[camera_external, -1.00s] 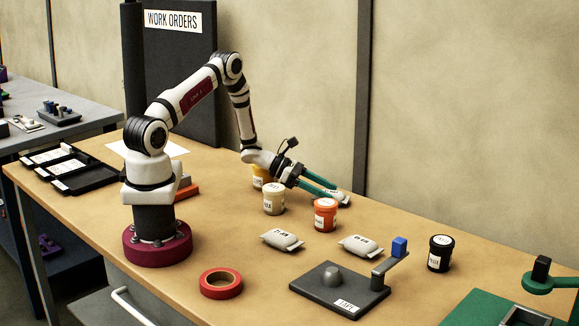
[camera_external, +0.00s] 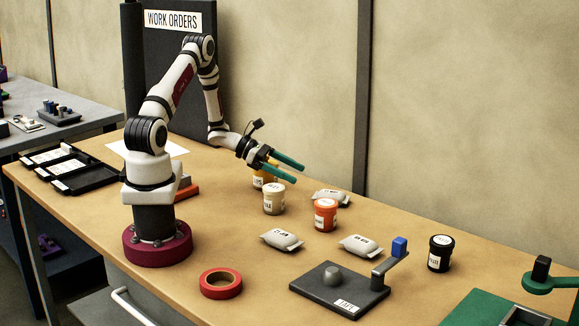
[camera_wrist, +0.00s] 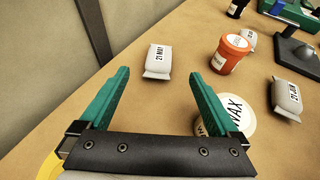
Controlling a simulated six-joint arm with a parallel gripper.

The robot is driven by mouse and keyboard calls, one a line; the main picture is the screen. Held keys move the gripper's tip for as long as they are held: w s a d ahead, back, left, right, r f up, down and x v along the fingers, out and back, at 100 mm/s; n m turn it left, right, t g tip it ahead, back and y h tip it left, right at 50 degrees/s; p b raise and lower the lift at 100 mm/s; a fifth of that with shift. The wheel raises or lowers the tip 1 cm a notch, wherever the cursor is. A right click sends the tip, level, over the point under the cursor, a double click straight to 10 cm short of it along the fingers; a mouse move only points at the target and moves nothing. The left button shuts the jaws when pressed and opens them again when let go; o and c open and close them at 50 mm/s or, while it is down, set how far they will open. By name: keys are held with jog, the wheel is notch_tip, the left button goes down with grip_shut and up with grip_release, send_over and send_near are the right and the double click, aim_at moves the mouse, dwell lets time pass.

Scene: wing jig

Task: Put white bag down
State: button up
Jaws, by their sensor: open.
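A white bag (camera_external: 331,197) lies flat on the bench beyond the orange-lidded jar, with nothing holding it. In the wrist view the same bag (camera_wrist: 158,62), labelled 21 MAY, lies ahead of my fingertips. My gripper (camera_external: 292,172) is open and empty, raised above the bench and back to the left of this bag. Its green fingers also show spread apart in the wrist view (camera_wrist: 158,76). Two more white bags lie nearer the front of the bench, one at left (camera_external: 282,240) and one at right (camera_external: 359,245).
An orange jar (camera_external: 326,215), a pale-lidded wax jar (camera_external: 274,199) and a yellow jar (camera_external: 262,177) stand close to my gripper. Red tape (camera_external: 221,283) lies in front.

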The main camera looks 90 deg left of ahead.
jog(key=shift+v, duration=0.85)
jog(key=d+r+m+g+h, duration=0.3)
jog(key=d+r+m+g, duration=0.15)
jog(key=d+m, duration=0.4)
jog(key=d+r+m+g+h, duration=0.25)
jog(key=d+r+m, duration=0.3)
jog(key=d, duration=0.55)
jog(key=s+d+r+m+g+y, duration=0.2)
jog(key=s+d+m+g, duration=0.2)
jog(key=s+m, duration=0.25)
jog(key=s+d+r+m+g+y, duration=0.2)
jog(key=s+d+m+g+y, duration=0.1)
jog(key=s+d+m, duration=0.3)
jog(key=s+a+r+m+t+y, duration=0.1)
jog(key=s+a+m+y, duration=0.4)
jog(key=m, duration=0.6)
jog(key=shift+s+r+y, duration=0.3)
jog(key=shift+s+y, duration=0.35)
jog(key=shift+y, duration=0.1)
jog(key=shift+o, duration=0.2)
jog(key=shift+w+r+m, duration=0.15)
jog(key=shift+m, duration=0.1)
jog(key=w+d+r+m+h, duration=0.1)
jog(key=w+r+m, duration=0.1)
jog(key=w+r, duration=0.45)
jog(key=w+d+r+m+h, duration=0.1)
jog(key=w+r, duration=0.3)
jog(key=w, duration=0.6)
notch_tip(320, 180, down, 10)
